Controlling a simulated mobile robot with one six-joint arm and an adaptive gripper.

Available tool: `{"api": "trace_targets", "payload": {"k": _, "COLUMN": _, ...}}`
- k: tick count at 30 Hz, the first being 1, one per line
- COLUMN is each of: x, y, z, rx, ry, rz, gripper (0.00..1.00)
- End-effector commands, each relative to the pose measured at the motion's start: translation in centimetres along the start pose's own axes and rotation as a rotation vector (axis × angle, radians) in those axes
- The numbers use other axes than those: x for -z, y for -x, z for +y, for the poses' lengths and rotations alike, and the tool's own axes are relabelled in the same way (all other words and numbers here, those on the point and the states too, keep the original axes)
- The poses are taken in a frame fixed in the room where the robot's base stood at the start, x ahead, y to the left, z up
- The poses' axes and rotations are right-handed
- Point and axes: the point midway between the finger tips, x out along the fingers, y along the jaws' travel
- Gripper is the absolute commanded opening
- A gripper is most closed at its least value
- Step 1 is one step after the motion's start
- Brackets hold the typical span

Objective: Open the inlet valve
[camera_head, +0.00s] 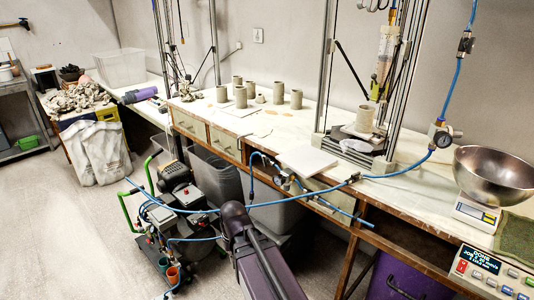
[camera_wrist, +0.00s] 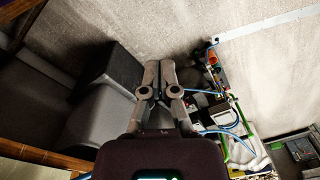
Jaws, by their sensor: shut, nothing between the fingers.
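My gripper (camera_wrist: 158,68) shows in the wrist view with its two fingers together and nothing between them. It hangs over the floor, close to dark grey bins on its left. In the head view my purple arm is at bottom centre and the gripper cannot be made out. Blue air hoses carry several fittings: a small valve fitting (camera_head: 285,179) at the bench's front edge, a gauge with a regulator (camera_head: 440,136) at right, and an inline fitting (camera_head: 465,44) higher up. Which one is the inlet valve I cannot tell. The gripper is apart from these three.
A compressor (camera_head: 175,195) with green handles stands on the floor left of my arm; hoses cross from it to the bench. The long bench (camera_head: 410,194) holds clay cylinders, a steel bowl (camera_head: 495,172) on a scale and a control box (camera_head: 490,272). Open floor (camera_head: 60,240) lies left.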

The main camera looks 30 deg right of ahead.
Motion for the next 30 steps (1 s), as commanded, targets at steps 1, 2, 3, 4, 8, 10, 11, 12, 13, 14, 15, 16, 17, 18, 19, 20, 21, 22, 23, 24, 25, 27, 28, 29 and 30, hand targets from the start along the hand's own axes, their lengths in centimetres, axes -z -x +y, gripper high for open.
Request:
{"api": "trace_targets", "payload": {"k": 1, "x": 1.1, "y": 1.5, "z": 0.2, "rx": 0.013, "ry": -0.061, "rz": 0.005, "gripper": 0.0}}
{"api": "trace_targets", "payload": {"k": 2, "x": 1.6, "y": 2.0, "z": 0.4, "rx": 0.022, "ry": -0.104, "rz": 0.008, "gripper": 0.0}}
{"api": "trace_targets", "payload": {"k": 3, "x": 2.3, "y": 2.8, "z": 0.7, "rx": 0.035, "ry": -0.167, "rz": 0.013, "gripper": 0.0}}
{"api": "trace_targets", "payload": {"k": 4, "x": 2.9, "y": 3.4, "z": 0.9, "rx": 0.046, "ry": -0.216, "rz": 0.017, "gripper": 0.0}}
{"api": "trace_targets", "payload": {"k": 8, "x": 5.5, "y": 6.1, "z": 2.2, "rx": 0.099, "ry": -0.453, "rz": 0.027, "gripper": 0.0}}
{"api": "trace_targets", "payload": {"k": 10, "x": 7.0, "y": 7.6, "z": 3.0, "rx": 0.13, "ry": -0.588, "rz": 0.029, "gripper": 0.0}}
{"api": "trace_targets", "payload": {"k": 11, "x": 7.6, "y": 8.3, "z": 3.5, "rx": 0.143, "ry": -0.645, "rz": 0.03, "gripper": 0.0}}
{"api": "trace_targets", "payload": {"k": 12, "x": 8.4, "y": 9.1, "z": 3.9, "rx": 0.162, "ry": -0.721, "rz": 0.03, "gripper": 0.0}}
{"api": "trace_targets", "payload": {"k": 13, "x": 9.1, "y": 9.8, "z": 4.3, "rx": 0.176, "ry": -0.779, "rz": 0.03, "gripper": 0.0}}
{"api": "trace_targets", "payload": {"k": 14, "x": 9.7, "y": 10.4, "z": 4.8, "rx": 0.19, "ry": -0.837, "rz": 0.029, "gripper": 0.0}}
{"api": "trace_targets", "payload": {"k": 15, "x": 10.5, "y": 11.3, "z": 5.3, "rx": 0.209, "ry": -0.913, "rz": 0.026, "gripper": 0.0}}
{"api": "trace_targets", "payload": {"k": 16, "x": 11.1, "y": 11.9, "z": 5.8, "rx": 0.223, "ry": -0.971, "rz": 0.024, "gripper": 0.0}}
{"api": "trace_targets", "payload": {"k": 17, "x": 11.7, "y": 12.6, "z": 6.2, "rx": 0.238, "ry": -1.029, "rz": 0.021, "gripper": 0.0}}
{"api": "trace_targets", "payload": {"k": 18, "x": 12.5, "y": 13.5, "z": 6.9, "rx": 0.258, "ry": -1.105, "rz": 0.017, "gripper": 0.0}}
{"api": "trace_targets", "payload": {"k": 19, "x": 13.1, "y": 14.1, "z": 7.4, "rx": 0.273, "ry": -1.162, "rz": 0.013, "gripper": 0.0}}
{"api": "trace_targets", "payload": {"k": 20, "x": 13.7, "y": 14.8, "z": 7.9, "rx": 0.289, "ry": -1.22, "rz": 0.008, "gripper": 0.0}}
{"api": "trace_targets", "payload": {"k": 21, "x": 14.4, "y": 15.7, "z": 8.6, "rx": 0.309, "ry": -1.296, "rz": 0.002, "gripper": 0.0}}
{"api": "trace_targets", "payload": {"k": 22, "x": 15.0, "y": 16.4, "z": 9.1, "rx": 0.326, "ry": -1.353, "rz": -0.003, "gripper": 0.0}}
{"api": "trace_targets", "payload": {"k": 23, "x": 15.6, "y": 17.1, "z": 9.6, "rx": 0.342, "ry": -1.41, "rz": -0.01, "gripper": 0.0}}
{"api": "trace_targets", "payload": {"k": 24, "x": 16.3, "y": 18.0, "z": 10.4, "rx": 0.362, "ry": -1.487, "rz": -0.019, "gripper": 0.0}}
{"api": "trace_targets", "payload": {"k": 25, "x": 16.9, "y": 18.7, "z": 11.0, "rx": 0.379, "ry": -1.543, "rz": -0.028, "gripper": 0.0}}
{"api": "trace_targets", "payload": {"k": 27, "x": 18.2, "y": 20.3, "z": 12.4, "rx": 0.418, "ry": -1.676, "rz": -0.047, "gripper": 0.0}}
{"api": "trace_targets", "payload": {"k": 28, "x": 18.7, "y": 21.0, "z": 13.0, "rx": 0.435, "ry": -1.732, "rz": -0.058, "gripper": 0.0}}
{"api": "trace_targets", "payload": {"k": 29, "x": 19.2, "y": 21.7, "z": 13.7, "rx": 0.451, "ry": -1.787, "rz": -0.067, "gripper": 0.0}}
{"api": "trace_targets", "payload": {"k": 30, "x": 19.9, "y": 22.6, "z": 14.5, "rx": 0.475, "ry": -1.859, "rz": -0.082, "gripper": 0.0}}
